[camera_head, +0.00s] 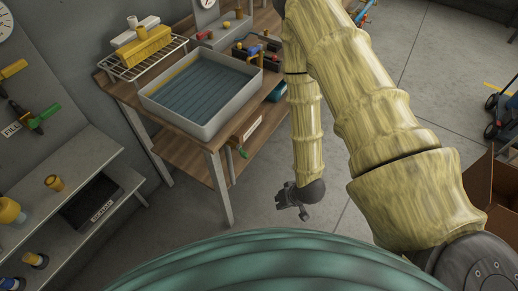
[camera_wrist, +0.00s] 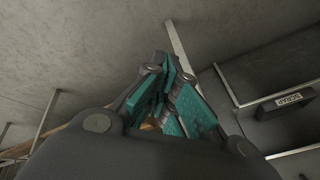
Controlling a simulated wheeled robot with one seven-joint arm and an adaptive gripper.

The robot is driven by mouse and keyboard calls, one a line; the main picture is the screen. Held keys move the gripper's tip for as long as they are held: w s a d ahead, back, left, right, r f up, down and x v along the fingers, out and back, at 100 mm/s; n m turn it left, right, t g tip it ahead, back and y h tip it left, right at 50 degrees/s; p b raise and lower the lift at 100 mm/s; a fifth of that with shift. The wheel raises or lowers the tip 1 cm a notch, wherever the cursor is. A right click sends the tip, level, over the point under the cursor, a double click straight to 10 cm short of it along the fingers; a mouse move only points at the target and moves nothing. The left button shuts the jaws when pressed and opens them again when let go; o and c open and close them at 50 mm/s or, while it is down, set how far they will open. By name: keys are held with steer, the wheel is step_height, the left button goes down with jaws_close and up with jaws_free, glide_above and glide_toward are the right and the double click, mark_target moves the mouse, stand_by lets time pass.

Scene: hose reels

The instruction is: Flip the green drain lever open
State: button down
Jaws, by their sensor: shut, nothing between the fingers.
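A small green lever (camera_head: 243,153) hangs under the front right of the workbench, below the grey basin (camera_head: 203,130). A white label plate (camera_head: 252,128) sits beside it; its text is too small to read. Another green-handled lever (camera_head: 42,116) is on the left wall panel by a FILL label. My gripper (camera_head: 293,211) hangs low in front of the bench, to the right of and below the drain lever, apart from it. In the wrist view its teal-padded fingers (camera_wrist: 170,92) are shut and empty. I cannot make out the lever in the wrist view.
The wooden workbench (camera_head: 110,93) carries a wire rack with a yellow block. A grey shelf (camera_head: 125,176) with a SCRAP bin (camera_head: 92,203) stands at left; the bin also shows in the wrist view (camera_wrist: 285,108). A cardboard box (camera_head: 482,190) is at right. Floor beside the gripper is clear.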

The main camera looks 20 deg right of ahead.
mark_target(243, 152)
steer(key=w+d+r+t+y+b, duration=0.15)
steer(key=w+y+b, duration=0.3)
steer(key=w, duration=0.65)
steer(key=w+r+t+y+b, duration=0.1)
steer(key=w+t+y+b, duration=0.2)
steer(key=w+b, duration=0.55)
steer(key=w+d+r+n+g+y+b, duration=0.2)
steer(key=w+d+r+g+y+b, duration=0.2)
steer(key=d+r+g+y+b, duration=0.4)
steer(key=s+a+f+t+h+p, duration=0.1)
steer(key=a+f+t+h+p, duration=0.1)
steer(key=a, duration=1)
steer(key=shift+s+f, duration=0.2)
steer(key=shift+f, duration=0.7)
steer(key=shift+a, duration=0.2)
